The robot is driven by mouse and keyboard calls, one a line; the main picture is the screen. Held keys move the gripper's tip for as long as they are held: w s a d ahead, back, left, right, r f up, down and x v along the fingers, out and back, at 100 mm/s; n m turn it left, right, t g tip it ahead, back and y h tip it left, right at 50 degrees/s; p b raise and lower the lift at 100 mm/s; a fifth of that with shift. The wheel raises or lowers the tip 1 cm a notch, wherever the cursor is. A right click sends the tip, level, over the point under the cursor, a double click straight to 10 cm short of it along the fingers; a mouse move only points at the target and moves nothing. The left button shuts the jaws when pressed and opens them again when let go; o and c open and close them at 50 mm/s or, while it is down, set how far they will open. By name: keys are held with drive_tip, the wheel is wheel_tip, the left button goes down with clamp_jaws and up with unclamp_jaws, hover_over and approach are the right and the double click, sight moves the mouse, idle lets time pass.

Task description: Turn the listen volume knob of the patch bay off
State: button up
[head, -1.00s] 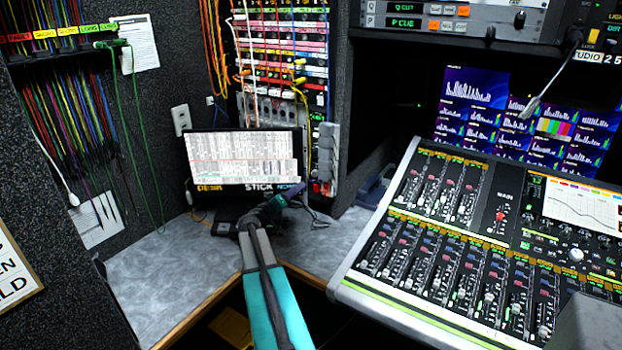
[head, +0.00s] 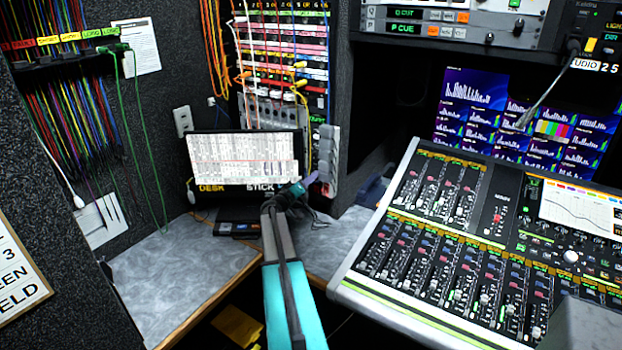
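The patch bay (head: 285,60) stands at the back, with rows of coloured strips and hanging cables. A dark panel (head: 317,124) with small green lettering sits at its lower right. I cannot make out the listen volume knob or its setting. My arm reaches up from the bottom middle, and my gripper (head: 309,181) is at its far end, in front of the patch bay's lower right part. It lies close below a grey upright block (head: 327,158) in the picture; I cannot tell if they touch. The fingers are too small and dark to read.
A monitor (head: 245,160) stands left of my gripper on the grey counter (head: 185,265). A large mixing console (head: 440,240) fills the right. Cables hang from the left wall panel (head: 65,110). The counter's left part is clear.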

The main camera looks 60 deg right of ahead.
drive_tip(key=shift+d, duration=0.5)
clamp_jaws()
drive_tip(key=shift+a, duration=0.1)
drive_tip(key=shift+b, duration=0.35)
